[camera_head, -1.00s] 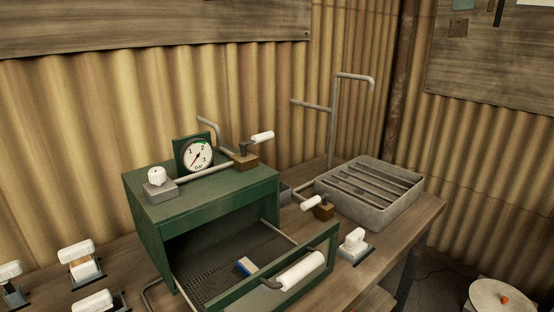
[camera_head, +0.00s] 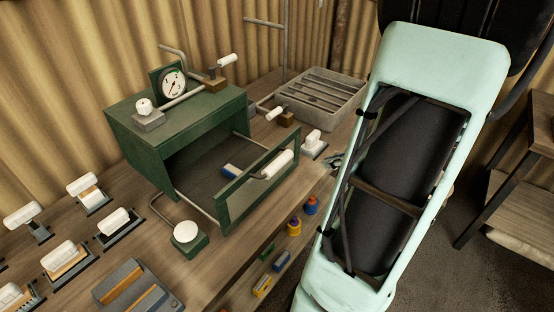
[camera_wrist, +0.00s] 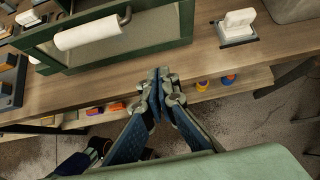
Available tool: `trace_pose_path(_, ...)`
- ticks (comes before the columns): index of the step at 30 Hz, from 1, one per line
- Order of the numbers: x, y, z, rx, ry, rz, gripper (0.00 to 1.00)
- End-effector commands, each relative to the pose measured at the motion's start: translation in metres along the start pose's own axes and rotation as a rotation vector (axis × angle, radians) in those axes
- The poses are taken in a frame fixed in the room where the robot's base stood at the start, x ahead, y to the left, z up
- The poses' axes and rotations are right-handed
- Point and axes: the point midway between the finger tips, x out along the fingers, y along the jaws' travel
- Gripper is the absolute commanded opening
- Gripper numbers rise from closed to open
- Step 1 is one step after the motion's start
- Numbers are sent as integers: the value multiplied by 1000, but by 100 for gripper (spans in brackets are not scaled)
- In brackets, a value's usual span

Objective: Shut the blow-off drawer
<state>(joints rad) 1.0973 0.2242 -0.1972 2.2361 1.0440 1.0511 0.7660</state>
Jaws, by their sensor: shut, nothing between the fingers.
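The green blow-off drawer (camera_head: 235,196) stands pulled out of the green box (camera_head: 178,125) on the bench. Its front is an open green frame with a white roller handle (camera_head: 277,164). A small blue and white block (camera_head: 231,171) lies inside the drawer. In the wrist view the drawer front (camera_wrist: 150,45) and its white handle (camera_wrist: 87,33) are at the upper left. My gripper (camera_wrist: 158,75) is shut and empty, in front of the drawer front near the bench edge, apart from the handle. In the head view my arm hides most of the gripper.
A grey slatted tray (camera_head: 318,98) stands at the back right. White-handled switches (camera_head: 88,193) are on the bench at left, with another (camera_head: 313,143) right of the drawer. A round white knob (camera_head: 187,232) stands before the box. Small coloured items (camera_head: 294,226) sit below the bench edge.

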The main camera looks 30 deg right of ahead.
Motion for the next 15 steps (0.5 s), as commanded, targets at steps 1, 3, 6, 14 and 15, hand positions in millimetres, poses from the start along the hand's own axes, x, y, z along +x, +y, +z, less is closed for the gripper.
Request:
trace_pose_path(1,0,5,2,18,-11,15,0)
trace_pose_path(3,4,9,3,29,-20,27,0)
trace_pose_path(6,14,11,3,29,-21,31,0)
trace_pose_path(14,66,12,4,28,-20,32,0)
trace_pose_path(15,74,12,4,28,-19,31,0)
